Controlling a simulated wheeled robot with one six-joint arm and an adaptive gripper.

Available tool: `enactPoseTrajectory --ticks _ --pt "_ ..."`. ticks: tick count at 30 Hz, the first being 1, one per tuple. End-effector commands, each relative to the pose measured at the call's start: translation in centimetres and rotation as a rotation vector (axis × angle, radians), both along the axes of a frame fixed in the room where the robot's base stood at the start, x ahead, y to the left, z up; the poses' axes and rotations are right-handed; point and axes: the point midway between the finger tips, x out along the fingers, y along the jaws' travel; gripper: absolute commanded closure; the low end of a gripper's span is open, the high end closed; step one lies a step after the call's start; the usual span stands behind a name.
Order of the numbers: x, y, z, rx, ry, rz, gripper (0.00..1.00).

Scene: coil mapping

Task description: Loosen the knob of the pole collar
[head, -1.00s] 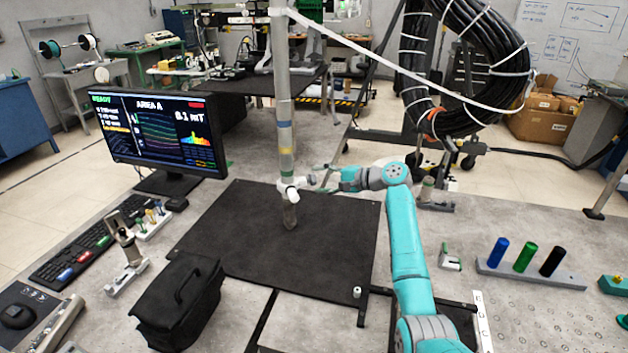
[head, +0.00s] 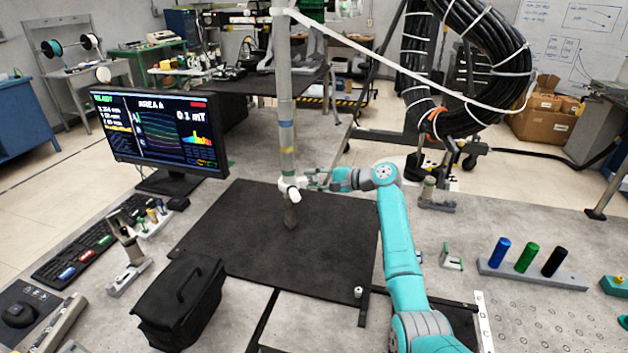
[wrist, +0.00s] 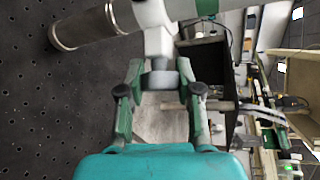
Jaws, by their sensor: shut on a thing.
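The grey pole (head: 286,110) stands upright over the black mat, with coloured bands on it. The white pole collar (head: 289,186) sits low on the pole; in the wrist view the collar (wrist: 152,12) is at the top, with a white stem reaching toward my gripper. The grey knob (wrist: 160,79) is at the end of that stem. My gripper (wrist: 158,76) is shut on the knob, one finger on each side of it. In the head view my gripper (head: 313,183) is just right of the collar, and the knob is too small to make out.
The black perforated mat (head: 340,240) lies under the pole. A monitor (head: 160,130) and a black bag (head: 180,300) are on the left. A rack with blue, green and black cylinders (head: 535,275) stands on the right. A white cable (head: 400,65) runs from the pole top toward the black cable coil.

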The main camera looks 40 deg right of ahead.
Motion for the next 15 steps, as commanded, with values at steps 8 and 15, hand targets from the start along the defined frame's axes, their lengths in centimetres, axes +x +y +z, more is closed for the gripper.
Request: enactPoseTrajectory --ticks 8,15 --pt "-0.01 0.02 -0.06 -0.047 -0.161 0.000 1.00" --pt "0.00 -0.02 0.06 -0.066 -0.218 -0.001 1.00"
